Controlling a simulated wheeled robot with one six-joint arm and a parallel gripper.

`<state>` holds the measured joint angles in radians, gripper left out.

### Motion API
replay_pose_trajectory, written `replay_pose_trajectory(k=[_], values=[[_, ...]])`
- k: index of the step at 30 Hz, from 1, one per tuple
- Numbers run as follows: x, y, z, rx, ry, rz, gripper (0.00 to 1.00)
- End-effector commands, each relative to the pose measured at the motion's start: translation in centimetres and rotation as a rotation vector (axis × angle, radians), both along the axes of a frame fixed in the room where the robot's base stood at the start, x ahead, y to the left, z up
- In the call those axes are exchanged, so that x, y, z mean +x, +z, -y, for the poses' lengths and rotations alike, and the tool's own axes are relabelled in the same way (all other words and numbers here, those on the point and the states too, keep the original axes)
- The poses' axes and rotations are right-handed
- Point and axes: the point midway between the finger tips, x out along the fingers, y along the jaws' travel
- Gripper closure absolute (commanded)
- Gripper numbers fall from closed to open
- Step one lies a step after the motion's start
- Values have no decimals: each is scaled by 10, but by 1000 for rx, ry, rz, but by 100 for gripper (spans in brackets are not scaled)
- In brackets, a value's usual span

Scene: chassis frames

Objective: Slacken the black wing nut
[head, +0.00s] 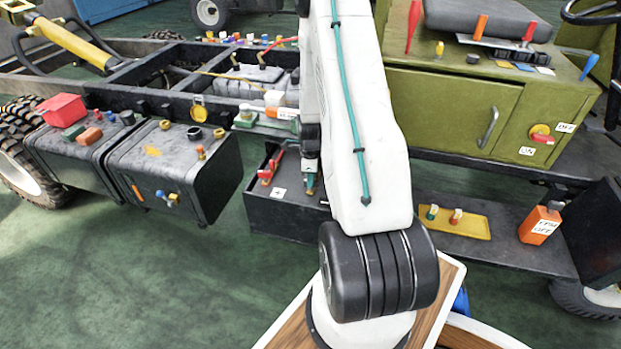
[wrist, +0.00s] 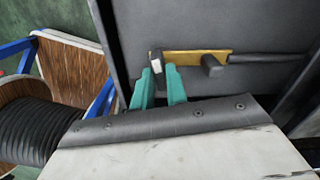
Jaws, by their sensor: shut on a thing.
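My gripper (wrist: 159,76) shows as two teal fingers in the wrist view, shut on a small dark piece with a pale end, which looks like the black wing nut (wrist: 156,58). The piece stands at the left end of a yellow plate (wrist: 190,58) on a dark grey surface. The fingers cover its lower part, so its wings cannot be made out clearly. In the head view a teal fingertip of my gripper (head: 310,183) shows beside my white arm, over the low black box. The wing nut is hidden there.
A black peg (wrist: 212,67) stands on the plate close right of the fingers, with a dark rod beyond. In the head view a red clamp-like part (head: 269,168) sits left of my gripper. The black tank (head: 175,165) is further left, the green cabinet (head: 440,105) right.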

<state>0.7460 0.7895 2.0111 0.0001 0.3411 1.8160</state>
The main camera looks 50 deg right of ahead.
Motion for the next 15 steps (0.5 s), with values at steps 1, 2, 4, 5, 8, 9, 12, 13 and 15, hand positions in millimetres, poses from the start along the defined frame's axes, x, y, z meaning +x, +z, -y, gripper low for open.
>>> replay_pose_trajectory(k=[1,2,4,5,8,9,12,13,15], values=[[0,0,0,-1,9,1,100],[0,0,0,-1,17,1,100],[0,0,0,-1,42,1,100],[0,0,0,-1,55,1,100],[0,0,0,-1,113,1,100],[0,0,0,-1,141,1,100],[0,0,0,-1,221,1,100],[0,0,0,-1,248,1,100],[0,0,0,-1,313,1,100]])
